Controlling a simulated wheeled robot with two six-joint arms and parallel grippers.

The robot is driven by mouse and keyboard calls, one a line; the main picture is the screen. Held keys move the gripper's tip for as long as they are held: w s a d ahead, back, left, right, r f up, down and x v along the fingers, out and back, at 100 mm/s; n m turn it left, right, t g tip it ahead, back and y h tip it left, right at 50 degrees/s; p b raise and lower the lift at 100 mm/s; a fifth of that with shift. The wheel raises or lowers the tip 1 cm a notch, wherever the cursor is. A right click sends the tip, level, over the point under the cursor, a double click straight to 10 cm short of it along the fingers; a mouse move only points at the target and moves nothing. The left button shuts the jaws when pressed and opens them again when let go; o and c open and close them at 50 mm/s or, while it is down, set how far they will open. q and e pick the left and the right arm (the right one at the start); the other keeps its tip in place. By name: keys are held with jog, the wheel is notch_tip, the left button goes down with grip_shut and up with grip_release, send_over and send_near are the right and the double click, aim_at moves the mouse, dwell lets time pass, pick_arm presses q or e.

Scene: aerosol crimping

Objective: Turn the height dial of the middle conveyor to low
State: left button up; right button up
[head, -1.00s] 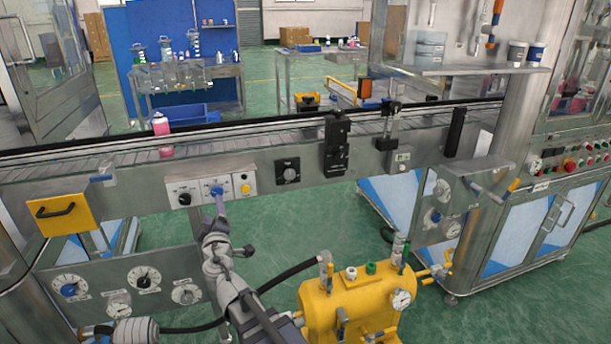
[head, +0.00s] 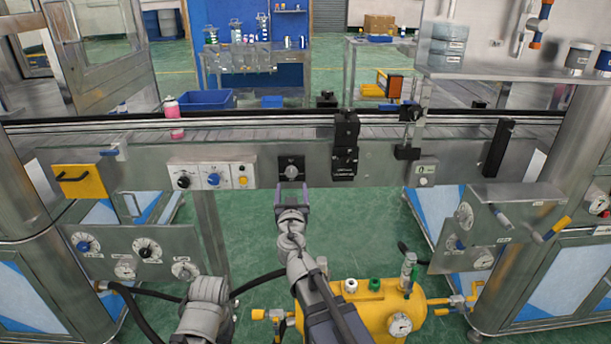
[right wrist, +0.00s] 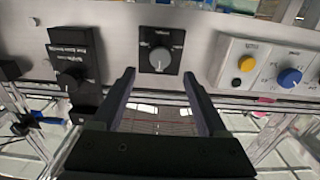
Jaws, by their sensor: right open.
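A grey dial knob on a square black plate (head: 291,168) sits on the front rail of the conveyor (head: 383,160); I take it as the height dial. Its lettering and pointer setting are too small to read. My right gripper (head: 292,190) is open and empty, just below and in front of this dial. In the right wrist view the picture is upside down; the dial (right wrist: 160,55) lies ahead, centred between the spread fingers of the gripper (right wrist: 158,76), with a gap to them. My left gripper is not in view.
A white panel with black, blue and yellow knobs (head: 213,178) is left of the dial. A black block (head: 345,145) juts from the rail close on the right. A pink bottle (head: 173,117) stands on the conveyor. A yellow tank (head: 375,308) stands below, near my right arm.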

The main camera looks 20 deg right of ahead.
aim_at(292, 174)
jog(key=shift+x, duration=4)
jog(key=shift+s, duration=0.1)
jog(key=shift+a, duration=0.1)
grip_shut()
